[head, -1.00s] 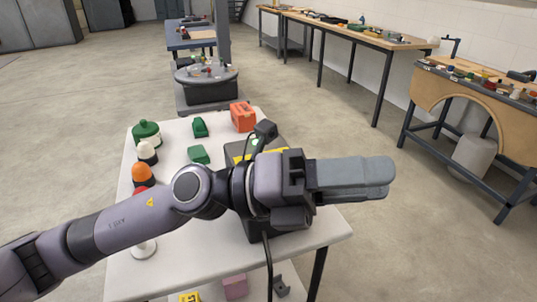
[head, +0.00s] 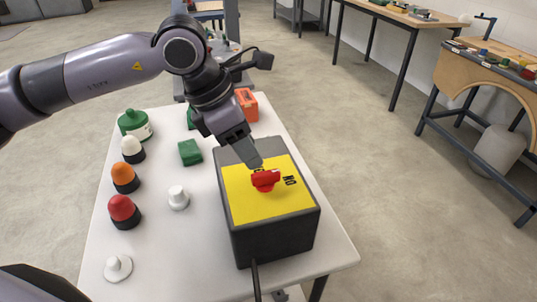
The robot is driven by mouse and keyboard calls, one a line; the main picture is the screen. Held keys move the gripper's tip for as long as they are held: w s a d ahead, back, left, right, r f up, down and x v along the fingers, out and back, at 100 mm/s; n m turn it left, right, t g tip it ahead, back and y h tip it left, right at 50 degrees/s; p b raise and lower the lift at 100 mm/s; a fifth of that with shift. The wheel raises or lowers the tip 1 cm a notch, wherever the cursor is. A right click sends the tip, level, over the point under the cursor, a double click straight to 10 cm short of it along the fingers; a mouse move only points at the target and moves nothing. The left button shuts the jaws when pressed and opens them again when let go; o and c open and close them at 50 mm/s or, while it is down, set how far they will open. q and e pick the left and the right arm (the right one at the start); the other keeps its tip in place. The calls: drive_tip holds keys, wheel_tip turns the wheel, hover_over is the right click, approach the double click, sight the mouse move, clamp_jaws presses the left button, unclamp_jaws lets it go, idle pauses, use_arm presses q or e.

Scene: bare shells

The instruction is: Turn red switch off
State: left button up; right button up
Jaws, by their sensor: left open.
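The red switch (head: 265,181) is a small knob on the yellow top of a dark grey box (head: 275,240). The box stands on the white table, with a cable hanging from its front. A black label (head: 290,181) reading ON upside down is right of the knob. Another black label beside the knob is mostly hidden. My left gripper (head: 250,161) reaches down from the upper left, with its fingers just behind the knob. It is open with nothing seen between its fingers. I cannot tell whether it touches the knob. My right gripper is out of view.
On the white table (head: 190,255), left of the box, are red (head: 123,209), orange (head: 124,176) and white (head: 132,147) domed buttons, a green jar (head: 134,122), a green block (head: 190,152) and a white knob (head: 178,196). An orange box (head: 247,102) stands behind.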

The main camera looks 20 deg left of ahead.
sight(263, 173)
use_arm(q)
drive_tip(key=shift+p+x, duration=0.55)
drive_tip(key=shift+x, duration=2.85)
drive_tip(key=shift+s+d, duration=0.1)
drive_tip(key=shift+s, duration=0.1)
drive_tip(key=shift+c, duration=0.3)
clamp_jaws()
